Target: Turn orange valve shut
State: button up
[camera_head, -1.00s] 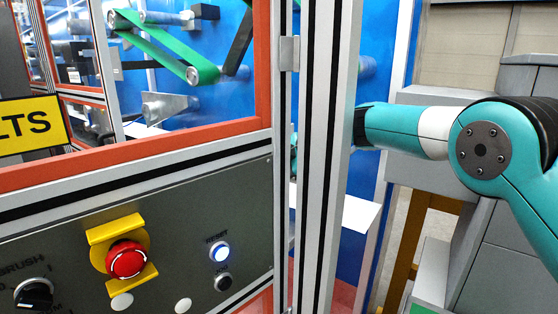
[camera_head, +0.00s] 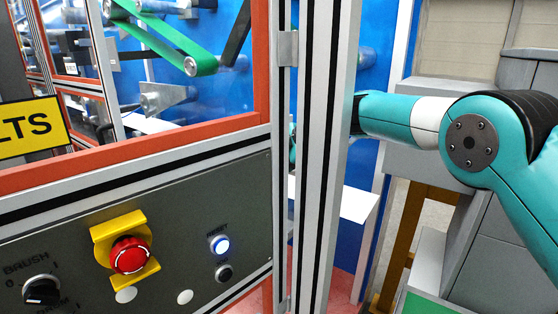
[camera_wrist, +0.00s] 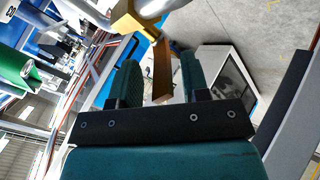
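My gripper (camera_wrist: 160,62) shows in the wrist view with its two dark teal fingers apart. An orange-brown bar (camera_wrist: 162,78) shows in the gap between them, with visible space on both sides. The bar runs up to a yellow-orange block (camera_wrist: 138,20) beyond the fingertips. I cannot tell whether this bar is the orange valve or how far off it is. In the head view my gripper is hidden behind the metal frame post, and I cannot make out a valve there.
A grey metal post (camera_head: 325,150) stands before my arm. The control panel (camera_head: 185,245) at left carries a red emergency stop (camera_head: 130,255) and a lit reset button (camera_head: 220,245). An orange-brown upright (camera_head: 405,245) stands right of the post. Grey floor (camera_wrist: 240,25) shows in the wrist view.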

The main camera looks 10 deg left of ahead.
jog(key=b+v, duration=0.5)
jog(key=v, duration=1.2)
jog(key=shift+r, duration=0.2)
jog(key=shift+d, duration=0.15)
